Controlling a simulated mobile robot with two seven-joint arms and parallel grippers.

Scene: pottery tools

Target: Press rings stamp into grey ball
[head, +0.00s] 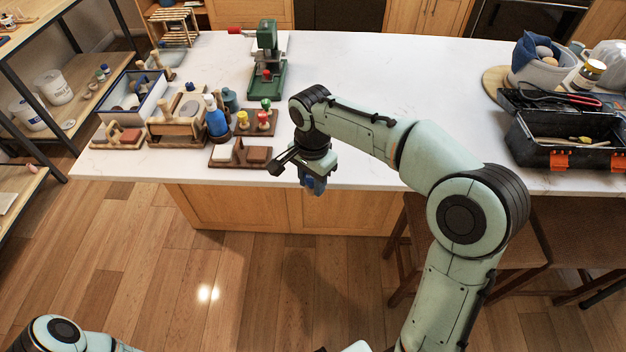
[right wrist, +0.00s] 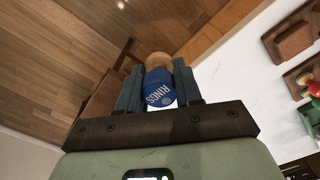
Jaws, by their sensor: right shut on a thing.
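My right gripper (head: 313,180) hangs just past the counter's front edge, over the floor. In the right wrist view its fingers (right wrist: 156,72) are shut on the rings stamp (right wrist: 158,90), which has a blue part lettered RINGS and a round tan wooden part beyond it. In the head view the stamp is mostly hidden by the gripper. A rounded grey piece (head: 190,108), possibly the grey ball, sits at the wooden stand on the left of the counter, well left of the gripper. My left gripper is out of view.
A rack with yellow, red and green knobs (head: 256,122) and a low wooden tray (head: 222,160) stand left of my right gripper. A blue bottle (head: 216,122) and a green press (head: 267,65) are behind. A black toolbox (head: 540,157) is at right. The counter's middle (head: 400,75) is clear.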

